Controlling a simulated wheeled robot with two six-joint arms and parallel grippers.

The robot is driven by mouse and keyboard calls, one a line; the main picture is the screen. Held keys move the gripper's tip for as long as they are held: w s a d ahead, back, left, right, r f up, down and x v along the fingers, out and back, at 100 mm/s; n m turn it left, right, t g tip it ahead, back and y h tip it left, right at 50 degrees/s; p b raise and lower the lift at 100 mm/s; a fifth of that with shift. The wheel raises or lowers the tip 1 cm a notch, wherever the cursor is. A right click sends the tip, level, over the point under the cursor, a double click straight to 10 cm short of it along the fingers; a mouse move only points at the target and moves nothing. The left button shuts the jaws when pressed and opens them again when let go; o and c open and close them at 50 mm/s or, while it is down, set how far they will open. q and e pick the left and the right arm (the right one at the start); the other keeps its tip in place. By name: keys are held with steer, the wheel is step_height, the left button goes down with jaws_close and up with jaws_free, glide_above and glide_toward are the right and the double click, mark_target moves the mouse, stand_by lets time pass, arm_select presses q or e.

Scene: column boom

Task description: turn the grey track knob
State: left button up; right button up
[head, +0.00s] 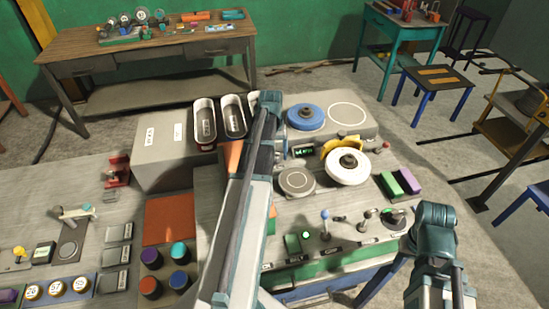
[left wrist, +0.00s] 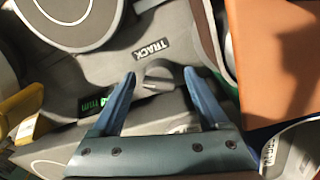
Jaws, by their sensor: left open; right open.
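The grey track knob (left wrist: 159,77) shows in the left wrist view, round with a raised ridge, below a black TRACK label (left wrist: 151,49). My left gripper (left wrist: 162,86) is open. Its two blue-grey fingers appear on either side of the knob with gaps; I cannot tell whether the tips reach its height.
A white disc (head: 347,168) with a yellow guard, a grey disc (head: 297,181) and a blue disc (head: 306,117) sit nearby on the machine. Levers (head: 325,219) stand along its front.

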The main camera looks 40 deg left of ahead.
arm_select(q)
jaws_close()
stand_by(0.4)
steer(key=shift+m, duration=0.4)
steer(key=m, duration=0.5)
steer(key=shift+a+m, duration=0.1)
steer(key=shift+m, duration=0.2)
steer(key=m, duration=0.5)
steer(key=shift+w+g, duration=0.1)
steer(key=shift+g, duration=0.2)
steer(key=shift+m, duration=0.3)
steer(key=shift+a, duration=0.1)
